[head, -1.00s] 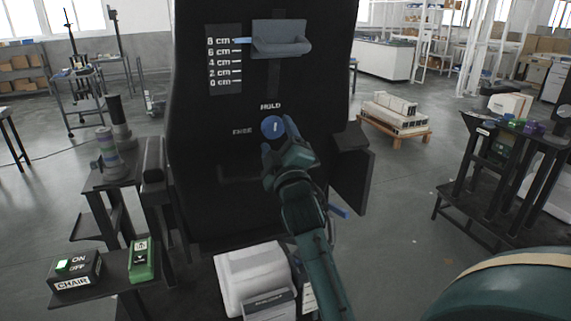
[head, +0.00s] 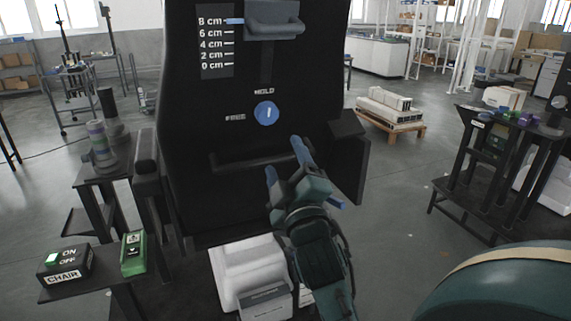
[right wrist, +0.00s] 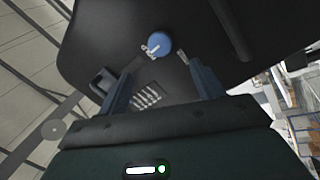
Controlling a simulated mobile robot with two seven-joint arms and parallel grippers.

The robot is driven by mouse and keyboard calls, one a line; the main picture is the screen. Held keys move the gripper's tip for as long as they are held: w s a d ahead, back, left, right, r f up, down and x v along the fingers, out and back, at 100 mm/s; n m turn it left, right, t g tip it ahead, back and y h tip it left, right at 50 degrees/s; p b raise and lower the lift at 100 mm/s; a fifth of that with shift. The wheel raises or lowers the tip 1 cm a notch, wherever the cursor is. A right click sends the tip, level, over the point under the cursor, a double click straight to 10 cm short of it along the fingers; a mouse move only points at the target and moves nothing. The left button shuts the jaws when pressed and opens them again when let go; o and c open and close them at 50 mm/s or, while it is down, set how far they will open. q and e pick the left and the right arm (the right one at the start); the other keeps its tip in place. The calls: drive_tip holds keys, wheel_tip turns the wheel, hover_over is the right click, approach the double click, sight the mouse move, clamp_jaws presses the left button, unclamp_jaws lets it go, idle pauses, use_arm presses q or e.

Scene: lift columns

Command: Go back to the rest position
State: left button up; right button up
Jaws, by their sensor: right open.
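My right gripper (head: 284,160) is open and empty in the head view, below and slightly right of the blue knob (head: 266,112) on the black chair back (head: 200,130). The knob's white mark points near HOLD. In the right wrist view the knob (right wrist: 158,44) shows beyond the two spread fingers (right wrist: 160,85), apart from them. A grey pad (head: 274,20) sits high on the chair back beside the cm scale (head: 215,42), its blue pointer near 8 cm. My left gripper is not in view.
A CHAIR switch box (head: 64,265) with a lit green ON button and a green device (head: 133,253) stand on a low shelf at left. A white box (head: 245,270) is below the chair back. A dark cart (head: 500,150) stands at right. Open floor lies between.

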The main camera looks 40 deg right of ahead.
idle(0.5)
drive_tip(key=s+a+f+m+g+y, duration=0.1)
drive_tip(key=a+f+g+y, duration=0.2)
drive_tip(key=f, duration=0.7)
drive_tip(key=s+a+f+g+y, duration=0.1)
drive_tip(key=a+f+y, duration=0.4)
drive_tip(key=f, duration=0.4)
drive_tip(key=s+a+f+m+g+y, duration=0.1)
drive_tip(key=s+a+f+m+g, duration=0.1)
drive_tip(key=s+f, duration=0.5)
drive_tip(key=s+a+f+m+g+y, duration=0.1)
drive_tip(key=s+a+f+m+g, duration=0.1)
drive_tip(key=s+a+f, duration=0.5)
wheel_tip(320, 180, down, 3)
drive_tip(key=shift+f+g+y+p, duration=0.2)
drive_tip(key=shift+g+y+p, duration=0.25)
drive_tip(key=shift+g, duration=0.45)
